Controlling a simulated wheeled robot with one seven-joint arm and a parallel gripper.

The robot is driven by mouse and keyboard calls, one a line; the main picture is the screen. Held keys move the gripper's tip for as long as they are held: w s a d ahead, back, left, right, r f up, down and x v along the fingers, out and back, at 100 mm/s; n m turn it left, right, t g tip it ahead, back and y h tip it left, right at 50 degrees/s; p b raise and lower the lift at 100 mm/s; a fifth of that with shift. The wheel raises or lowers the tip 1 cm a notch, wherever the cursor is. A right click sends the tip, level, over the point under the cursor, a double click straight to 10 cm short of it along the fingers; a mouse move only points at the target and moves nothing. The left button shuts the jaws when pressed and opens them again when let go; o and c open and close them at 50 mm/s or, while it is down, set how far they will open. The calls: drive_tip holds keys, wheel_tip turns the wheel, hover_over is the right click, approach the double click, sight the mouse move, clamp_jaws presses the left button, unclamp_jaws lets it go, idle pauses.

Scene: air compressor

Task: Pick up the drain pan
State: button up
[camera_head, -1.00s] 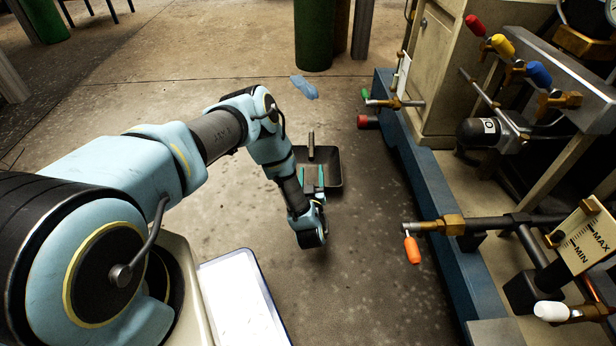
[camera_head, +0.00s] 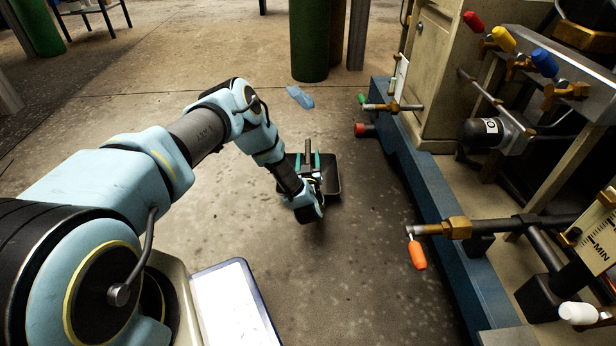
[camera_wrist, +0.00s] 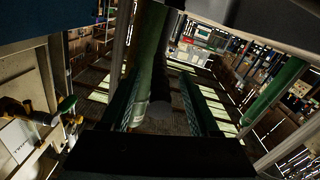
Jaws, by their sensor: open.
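The compressor's blue base rail (camera_head: 425,190) runs along the right, with an orange-handled valve (camera_head: 418,254) sticking out towards the floor. A blue object (camera_head: 300,97) lies on the floor beyond the pan, near a green cylinder (camera_head: 309,45). The floor between the pan and rail is clear.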

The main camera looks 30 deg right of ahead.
clamp_jaws()
idle(0.4)
idle(0.9)
